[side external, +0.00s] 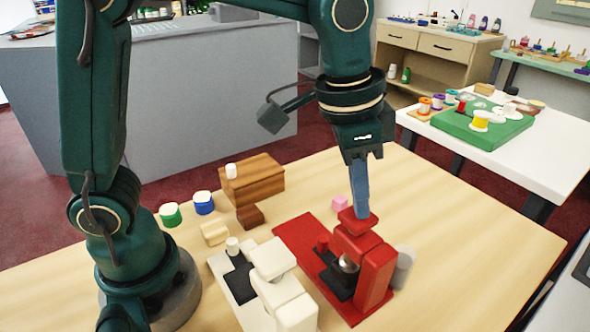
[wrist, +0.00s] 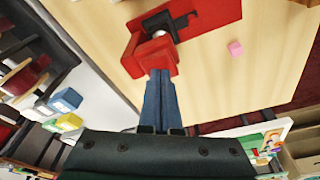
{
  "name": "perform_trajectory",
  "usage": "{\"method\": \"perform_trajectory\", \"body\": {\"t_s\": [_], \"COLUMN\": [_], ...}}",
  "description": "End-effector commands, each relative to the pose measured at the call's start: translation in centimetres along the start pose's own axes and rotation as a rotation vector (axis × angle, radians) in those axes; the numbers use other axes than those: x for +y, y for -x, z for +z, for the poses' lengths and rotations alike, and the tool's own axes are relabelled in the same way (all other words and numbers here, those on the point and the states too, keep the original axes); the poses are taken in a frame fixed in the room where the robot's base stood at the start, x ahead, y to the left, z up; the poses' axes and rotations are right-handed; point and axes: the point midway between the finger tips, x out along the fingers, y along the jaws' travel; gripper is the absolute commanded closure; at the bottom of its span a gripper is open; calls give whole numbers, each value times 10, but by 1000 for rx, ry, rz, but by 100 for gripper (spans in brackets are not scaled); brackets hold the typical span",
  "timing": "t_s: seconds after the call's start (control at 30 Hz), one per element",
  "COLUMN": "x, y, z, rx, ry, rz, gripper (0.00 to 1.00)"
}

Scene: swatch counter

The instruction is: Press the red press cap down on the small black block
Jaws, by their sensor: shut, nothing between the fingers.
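The red press cap (side external: 357,222) is the top of the red press and also shows in the wrist view (wrist: 152,50). My gripper (side external: 361,214) is shut and empty, its blue fingers pointing down. Its tips meet the cap's top in the side view; I cannot tell whether they press on it. In the wrist view the closed fingers (wrist: 160,74) overlap the cap's near edge. The small black block (side external: 338,285) lies on the red base below a silver rounded part (side external: 348,263). The black block also shows in the wrist view (wrist: 186,20). The cap hides part of the press.
A white press (side external: 283,291) stands left of the red one. A grey cylinder (side external: 404,268) stands close on its right. A pink cube (side external: 340,203) and a wooden block (side external: 253,180) lie behind. The table's right side is clear.

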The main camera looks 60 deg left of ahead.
Motion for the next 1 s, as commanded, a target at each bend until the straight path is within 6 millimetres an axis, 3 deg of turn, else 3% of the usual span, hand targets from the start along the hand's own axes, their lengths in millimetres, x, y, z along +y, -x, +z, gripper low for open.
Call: {"method": "perform_trajectory", "body": {"t_s": [0.27,1.0], "x": [0,0], "y": [2,58], "z": [0,-12], "rx": [-6,-1], "ry": [0,0], "rz": [0,0], "gripper": [100,100]}}
